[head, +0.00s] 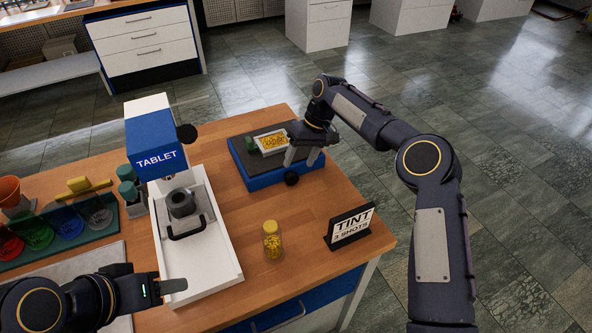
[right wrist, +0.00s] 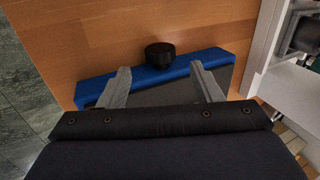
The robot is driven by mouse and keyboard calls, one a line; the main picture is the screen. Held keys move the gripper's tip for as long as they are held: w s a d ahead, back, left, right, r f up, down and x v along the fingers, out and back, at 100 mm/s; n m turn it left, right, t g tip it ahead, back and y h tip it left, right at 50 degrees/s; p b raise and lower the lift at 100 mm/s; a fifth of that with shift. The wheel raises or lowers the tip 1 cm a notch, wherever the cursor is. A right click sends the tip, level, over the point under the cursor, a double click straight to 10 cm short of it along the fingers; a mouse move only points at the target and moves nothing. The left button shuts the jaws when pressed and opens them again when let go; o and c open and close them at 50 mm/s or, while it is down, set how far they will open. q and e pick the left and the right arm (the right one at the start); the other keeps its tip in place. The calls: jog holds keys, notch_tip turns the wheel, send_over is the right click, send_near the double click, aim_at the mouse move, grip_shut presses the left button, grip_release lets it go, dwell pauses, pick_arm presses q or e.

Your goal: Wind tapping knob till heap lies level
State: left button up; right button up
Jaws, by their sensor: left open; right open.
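The tapping knob (head: 291,179) is a small black knob at the front edge of a blue tapping unit (head: 268,180) with a dark top. A white dish on it holds a yellow heap (head: 272,140); I cannot tell whether its surface is level. My right gripper (head: 303,157) is open, over the unit just behind the knob. In the right wrist view the knob (right wrist: 160,54) shows between and slightly beyond the fingertips (right wrist: 160,68), apart from both. My left gripper (head: 174,286) is open and empty by the white tray's front left; one finger is mostly hidden.
A blue and white TABLET press (head: 155,140) stands on a white tray (head: 222,262). A jar of yellow grains (head: 272,240) and a TINT 3 SHOTS sign (head: 349,228) stand on the wooden bench. Coloured bowls (head: 68,222) are at left. Bare wood lies between knob and jar.

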aim_at(293, 176)
pick_arm(q)
jog(key=shift+f, duration=0.1)
pick_arm(e)
jog(key=shift+v, duration=1.05)
jog(key=t+b, duration=0.1)
jog(key=b, duration=0.1)
jog(key=s+a+t+b, duration=0.1)
jog(key=b, duration=0.2)
jog(key=shift+s+a+f+h, duration=0.1)
jog(key=shift+a+f+h, duration=0.15)
jog(key=shift+h, duration=0.05)
pick_arm(q)
notch_tip(293, 176, down, 9)
jog(key=b, duration=0.4)
jog(key=shift+f, duration=0.2)
pick_arm(e)
jog(key=f+t, duration=0.1)
jog(key=f, duration=0.1)
jog(key=a+f+t, duration=0.1)
jog(key=f, duration=0.1)
jog(key=f+t, duration=0.1)
jog(key=f, duration=0.2)
jog(key=shift+s+a, duration=0.2)
jog(key=shift+s, duration=0.15)
pick_arm(q)
jog(key=shift+r, duration=0.25)
